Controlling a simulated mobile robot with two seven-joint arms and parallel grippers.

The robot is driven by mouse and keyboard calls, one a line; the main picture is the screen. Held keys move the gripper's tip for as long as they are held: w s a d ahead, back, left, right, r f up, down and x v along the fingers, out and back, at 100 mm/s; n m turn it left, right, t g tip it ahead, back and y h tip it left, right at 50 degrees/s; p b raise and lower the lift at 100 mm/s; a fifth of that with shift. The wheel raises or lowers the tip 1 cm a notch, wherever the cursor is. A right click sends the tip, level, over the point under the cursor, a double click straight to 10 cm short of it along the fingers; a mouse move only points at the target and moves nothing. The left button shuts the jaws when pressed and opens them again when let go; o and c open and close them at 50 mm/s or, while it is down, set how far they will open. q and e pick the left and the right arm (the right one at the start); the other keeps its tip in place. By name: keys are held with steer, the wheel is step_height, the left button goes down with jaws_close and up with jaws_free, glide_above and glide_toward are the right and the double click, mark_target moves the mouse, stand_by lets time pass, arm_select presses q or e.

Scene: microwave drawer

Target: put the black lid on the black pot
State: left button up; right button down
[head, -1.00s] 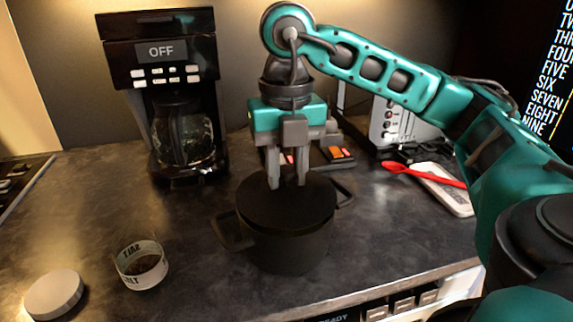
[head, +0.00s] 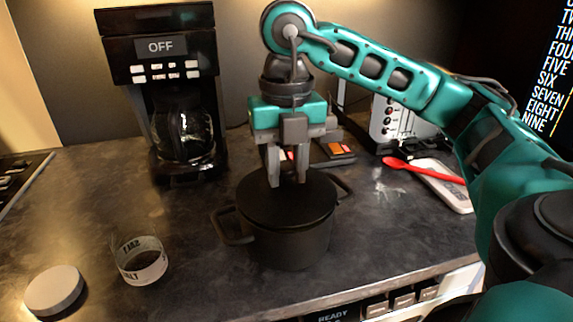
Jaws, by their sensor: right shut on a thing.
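The black pot (head: 290,245) stands on the dark counter near its front edge, with a handle on each side. The black lid (head: 285,208) lies over the pot's mouth and looks level. No gap shows between lid and rim from here. My right gripper (head: 287,182) points straight down over the lid, shut, with its fingertips at the lid's middle. The lid's knob is hidden between the fingers. My left gripper is not in view.
A coffee maker (head: 160,45) stands at the back left. A salt container (head: 141,262) and a white round cap (head: 54,290) are at the front left. A red spoon (head: 425,171) lies on a white rest at the right, near a toaster (head: 395,125).

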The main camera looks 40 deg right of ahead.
stand_by(0.4)
steer(key=shift+f+b, duration=0.35)
steer(key=shift+f, duration=0.1)
stand_by(0.7)
steer(key=c, duration=0.8)
jaws_free()
steer(key=shift+o, duration=0.6)
steer(key=o, duration=0.4)
